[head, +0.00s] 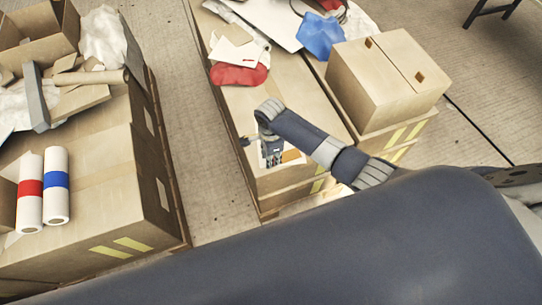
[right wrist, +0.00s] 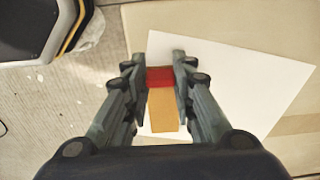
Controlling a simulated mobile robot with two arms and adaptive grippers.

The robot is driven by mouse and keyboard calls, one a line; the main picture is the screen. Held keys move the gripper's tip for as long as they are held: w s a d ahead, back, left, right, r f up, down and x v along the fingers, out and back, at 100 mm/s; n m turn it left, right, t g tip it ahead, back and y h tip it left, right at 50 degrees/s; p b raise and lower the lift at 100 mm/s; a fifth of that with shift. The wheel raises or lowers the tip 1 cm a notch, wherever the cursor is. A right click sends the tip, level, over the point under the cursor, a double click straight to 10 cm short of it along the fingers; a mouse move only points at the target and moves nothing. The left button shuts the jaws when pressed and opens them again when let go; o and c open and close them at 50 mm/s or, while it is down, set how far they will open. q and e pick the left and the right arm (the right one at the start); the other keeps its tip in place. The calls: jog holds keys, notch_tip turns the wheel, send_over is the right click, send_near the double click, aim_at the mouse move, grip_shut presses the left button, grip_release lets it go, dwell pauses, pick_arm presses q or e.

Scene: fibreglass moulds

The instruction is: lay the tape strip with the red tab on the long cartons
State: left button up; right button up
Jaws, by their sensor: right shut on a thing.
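My right gripper (right wrist: 160,78) is shut on the red tab (right wrist: 160,75) of the tape strip. The tan part of the strip (right wrist: 163,112) extends from the tab toward the bottom of the right wrist view, over a white sheet (right wrist: 240,75). I cannot tell whether the strip touches the sheet. In the head view my right gripper (head: 271,152) points down at the near end of a long carton (head: 290,105) in the middle. A small orange-tan patch (head: 291,156) shows beside the gripper, on the white sheet. My left gripper is not in view.
A carton on the left (head: 100,165) bears a red-banded roll (head: 30,190), a blue-banded roll (head: 56,185) and packing scraps. A red bag (head: 238,74) and blue cloth (head: 320,36) lie farther back. A closed box (head: 385,80) stands right. Floor shows between the stacks.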

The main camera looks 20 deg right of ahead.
jog(key=o, duration=1)
jog(key=shift+f, duration=0.15)
notch_tip(320, 180, up, 12)
jog(key=shift+r+p, duration=0.2)
jog(key=shift+p, duration=0.95)
jog(key=shift+a, duration=0.1)
